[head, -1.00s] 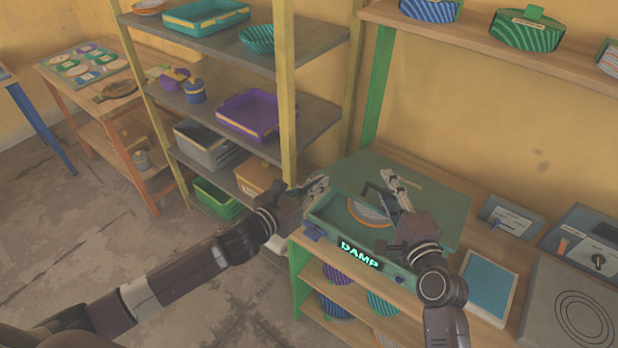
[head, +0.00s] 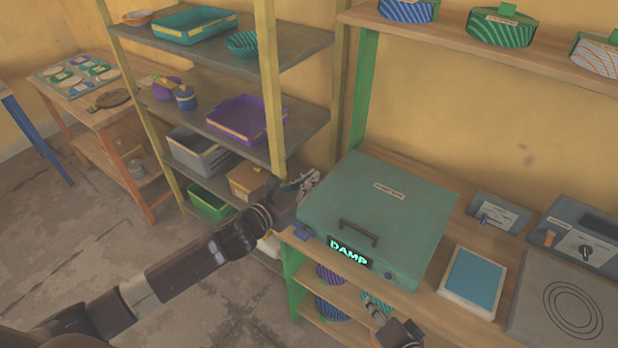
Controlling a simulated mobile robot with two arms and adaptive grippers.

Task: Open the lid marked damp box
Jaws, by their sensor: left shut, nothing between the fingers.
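The damp box (head: 335,222) is a teal case on the wooden bench, with a lit DAMP sign (head: 349,253) on its front. Its lid (head: 410,208) lies flat and looks closed, hiding the inside. A dark bar handle (head: 358,232) stands on the lid near the front edge, with no gripper on it. A small label (head: 389,191) sits further back on the lid. My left gripper (head: 312,181) is shut and empty beside the box's back left. My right gripper (head: 375,310) is low in front of the box, apart from it; its finger opening is unclear.
A blue-topped pad (head: 474,279) and grey control boxes (head: 498,215) stand right of the box, with a ringed plate (head: 575,308) further right. Patterned items (head: 331,308) lie under the bench.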

